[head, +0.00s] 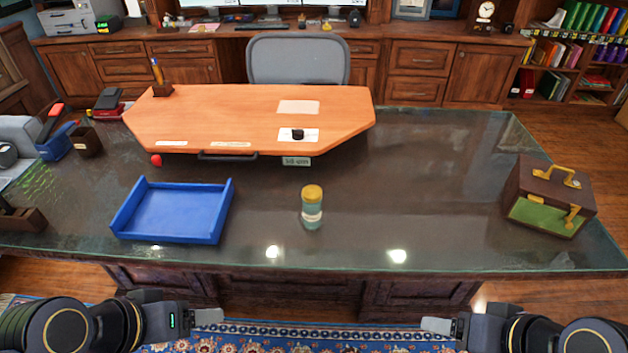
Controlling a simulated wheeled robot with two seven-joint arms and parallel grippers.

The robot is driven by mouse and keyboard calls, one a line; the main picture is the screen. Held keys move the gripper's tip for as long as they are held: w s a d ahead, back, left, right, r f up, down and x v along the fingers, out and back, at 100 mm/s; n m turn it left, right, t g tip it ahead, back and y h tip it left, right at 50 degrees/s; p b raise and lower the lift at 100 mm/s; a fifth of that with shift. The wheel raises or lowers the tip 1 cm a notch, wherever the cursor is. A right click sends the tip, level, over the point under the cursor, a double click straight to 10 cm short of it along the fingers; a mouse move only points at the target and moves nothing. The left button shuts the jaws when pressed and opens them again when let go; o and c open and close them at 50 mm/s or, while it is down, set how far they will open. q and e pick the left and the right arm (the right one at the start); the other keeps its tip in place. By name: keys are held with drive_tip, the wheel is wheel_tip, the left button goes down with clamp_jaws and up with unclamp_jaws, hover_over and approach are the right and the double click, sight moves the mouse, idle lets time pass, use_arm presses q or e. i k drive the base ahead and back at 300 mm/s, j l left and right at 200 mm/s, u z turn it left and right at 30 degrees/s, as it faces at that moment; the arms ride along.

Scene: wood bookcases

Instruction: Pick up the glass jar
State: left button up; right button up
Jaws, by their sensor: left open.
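The glass jar (312,212) stands upright on the dark glossy desk top, near the middle of its front part. It has a yellow lid, a teal body and a pale label. My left gripper (207,317) is open and empty at the lower left, in front of the desk and apart from the jar. My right gripper (437,325) is at the lower right, also in front of the desk and away from the jar. Its fingers are seen edge-on, so its opening does not show.
A blue tray (172,212) lies left of the jar. An orange board (240,110) with papers lies behind it. A brown case (548,197) stands at the right end of the desk (430,180). The surface right of the jar is clear.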

sight(311, 213)
drive_tip(key=i+u, duration=0.15)
drive_tip(key=u, duration=0.2)
drive_tip(key=i+u, duration=0.2)
drive_tip(key=u, duration=0.15)
drive_tip(key=i+u, duration=0.15)
drive_tip(key=u, duration=0.2)
